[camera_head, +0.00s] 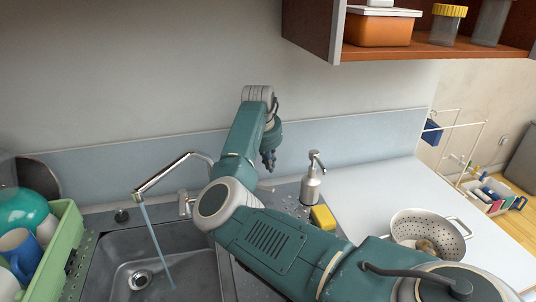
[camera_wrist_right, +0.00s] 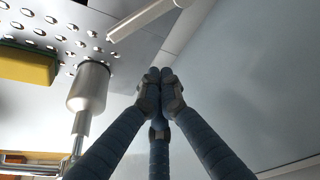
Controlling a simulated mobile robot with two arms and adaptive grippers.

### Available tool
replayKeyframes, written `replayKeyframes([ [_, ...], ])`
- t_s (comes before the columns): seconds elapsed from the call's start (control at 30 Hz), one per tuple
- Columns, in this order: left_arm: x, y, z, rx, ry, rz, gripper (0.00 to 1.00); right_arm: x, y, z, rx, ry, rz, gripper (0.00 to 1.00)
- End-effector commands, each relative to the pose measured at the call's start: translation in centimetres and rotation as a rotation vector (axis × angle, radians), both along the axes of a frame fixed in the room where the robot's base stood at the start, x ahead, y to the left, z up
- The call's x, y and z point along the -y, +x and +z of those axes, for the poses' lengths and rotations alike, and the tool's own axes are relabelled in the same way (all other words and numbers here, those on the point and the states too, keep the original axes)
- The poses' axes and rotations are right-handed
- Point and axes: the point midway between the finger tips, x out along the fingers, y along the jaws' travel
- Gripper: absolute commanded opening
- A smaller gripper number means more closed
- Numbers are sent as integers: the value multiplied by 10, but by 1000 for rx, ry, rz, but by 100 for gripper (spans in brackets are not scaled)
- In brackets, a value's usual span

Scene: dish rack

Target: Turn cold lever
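The faucet (camera_head: 172,170) stands behind the sink, and a stream of water (camera_head: 155,240) falls from its spout. A pale metal lever (camera_head: 266,188), apparently the cold lever, sticks out to the right from behind my arm, which hides its base. It also shows as a bar at the top of the right wrist view (camera_wrist_right: 145,20). My right gripper (camera_head: 268,162) is pointed down behind and above the lever tip, apparently apart from it. In the right wrist view its fingers meet at the tips (camera_wrist_right: 160,78), with nothing between them. My left gripper is out of view.
A soap dispenser (camera_head: 312,180) and yellow sponge (camera_head: 323,217) stand right of the lever. A green dish rack (camera_head: 62,240) is at left and a colander (camera_head: 430,228) at right. A shelf (camera_head: 480,52) overhangs the upper right. The back wall is close behind the gripper.

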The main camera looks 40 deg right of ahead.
Motion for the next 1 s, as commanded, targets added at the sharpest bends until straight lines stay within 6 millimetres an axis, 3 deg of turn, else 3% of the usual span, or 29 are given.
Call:
replayKeyframes([
  [0.13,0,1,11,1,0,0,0,10,4,-29,-3,1,-1,0],
  [0.47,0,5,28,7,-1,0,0,-23,-12,-29,1,-1,-2,0],
  [0.87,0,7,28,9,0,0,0,-26,-14,-30,1,-2,-2,0],
  [1.0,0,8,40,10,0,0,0,-25,-15,-26,-1,-3,-2,0],
])
